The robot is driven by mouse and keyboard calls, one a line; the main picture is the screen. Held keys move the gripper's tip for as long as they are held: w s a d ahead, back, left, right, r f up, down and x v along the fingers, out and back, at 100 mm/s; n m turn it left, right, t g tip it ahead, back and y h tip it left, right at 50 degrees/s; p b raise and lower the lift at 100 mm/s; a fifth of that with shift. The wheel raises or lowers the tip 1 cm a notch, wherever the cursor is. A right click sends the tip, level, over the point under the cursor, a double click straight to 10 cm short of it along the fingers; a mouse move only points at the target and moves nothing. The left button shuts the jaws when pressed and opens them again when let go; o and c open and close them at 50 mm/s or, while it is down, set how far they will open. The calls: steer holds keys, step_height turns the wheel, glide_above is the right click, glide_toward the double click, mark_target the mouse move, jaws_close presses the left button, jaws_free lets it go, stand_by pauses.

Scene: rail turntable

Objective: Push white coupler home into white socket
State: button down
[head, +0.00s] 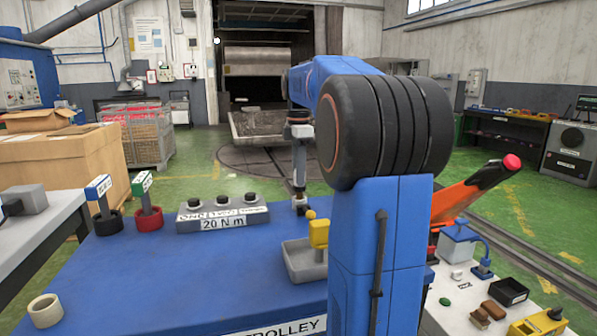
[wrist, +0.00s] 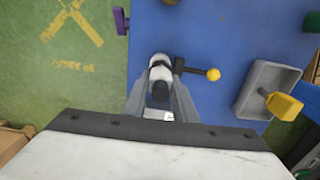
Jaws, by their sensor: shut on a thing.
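My gripper (wrist: 161,80) points down at the blue trolley top near its far edge, its fingers shut on a white and black piece (wrist: 160,92), which I take as the white coupler. In the head view my gripper (head: 299,188) is small and partly dark, so the held piece is hard to make out. A dark lever with a yellow ball (wrist: 213,74) sticks out to the right just beyond the fingers in the wrist view. The white socket is not clearly distinguishable; the fingers and held piece cover that spot. I cannot tell how deep the coupler sits.
A grey tray (wrist: 252,102) with a yellow object (wrist: 284,106) stands to the right of my gripper. A grey block (head: 222,216) with several black knobs and a 20 N m label stands to the left. The trolley's front left (head: 150,285) is mostly clear, apart from a tape roll (head: 45,310).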

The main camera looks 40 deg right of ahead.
steer(key=shift+f, duration=1.25)
steer(key=c, duration=1.4)
jaws_free()
steer(key=shift+o, duration=0.2)
step_height(320, 180, up, 17)
steer(key=shift+r, duration=0.2)
